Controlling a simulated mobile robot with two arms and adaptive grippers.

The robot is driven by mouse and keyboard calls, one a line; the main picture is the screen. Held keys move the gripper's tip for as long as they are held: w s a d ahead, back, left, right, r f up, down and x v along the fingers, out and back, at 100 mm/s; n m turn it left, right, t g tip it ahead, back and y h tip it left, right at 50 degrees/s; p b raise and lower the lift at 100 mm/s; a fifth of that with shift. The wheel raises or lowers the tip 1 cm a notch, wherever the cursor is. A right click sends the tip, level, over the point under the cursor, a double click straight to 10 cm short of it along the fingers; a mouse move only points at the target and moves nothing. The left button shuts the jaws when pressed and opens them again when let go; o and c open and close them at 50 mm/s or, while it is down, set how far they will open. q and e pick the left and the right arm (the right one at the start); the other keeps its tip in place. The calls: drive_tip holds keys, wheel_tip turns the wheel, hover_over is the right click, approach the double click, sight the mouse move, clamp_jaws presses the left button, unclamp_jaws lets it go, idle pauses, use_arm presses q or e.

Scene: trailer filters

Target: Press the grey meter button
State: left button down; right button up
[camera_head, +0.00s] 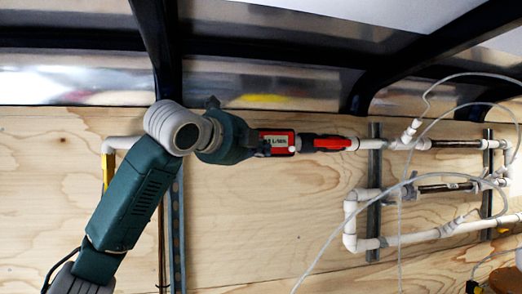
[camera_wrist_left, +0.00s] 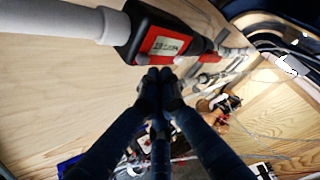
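The red and black meter (camera_head: 277,142) is set in the white pipe run on the plywood wall. In the left wrist view the meter (camera_wrist_left: 166,42) shows its lit display, with small grey buttons (camera_wrist_left: 142,58) along its lower edge. My left gripper (camera_wrist_left: 160,76) is shut and empty, with its fingertips together just below the meter's lower edge; I cannot tell whether they touch it. In the head view my left wrist is beside the meter's left end and hides the pipe there. My right gripper is not in view.
A red-handled valve (camera_head: 328,143) sits right of the meter. White pipes (camera_head: 440,232) with thin clear tubes fill the right of the wall. A blue vertical strip (camera_head: 177,240) runs below my left wrist. Dark ceiling ribs (camera_head: 160,45) are above.

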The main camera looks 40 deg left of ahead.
use_arm(q)
drive_tip(key=shift+d, duration=0.1)
drive_tip(key=s+d, duration=0.1)
drive_tip(key=d, duration=0.1)
drive_tip(key=s+d, duration=0.1)
drive_tip(key=s, duration=0.1)
drive_tip(key=shift+s+d, duration=0.15)
drive_tip(key=shift+d, duration=0.2)
idle(0.3)
idle(0.5)
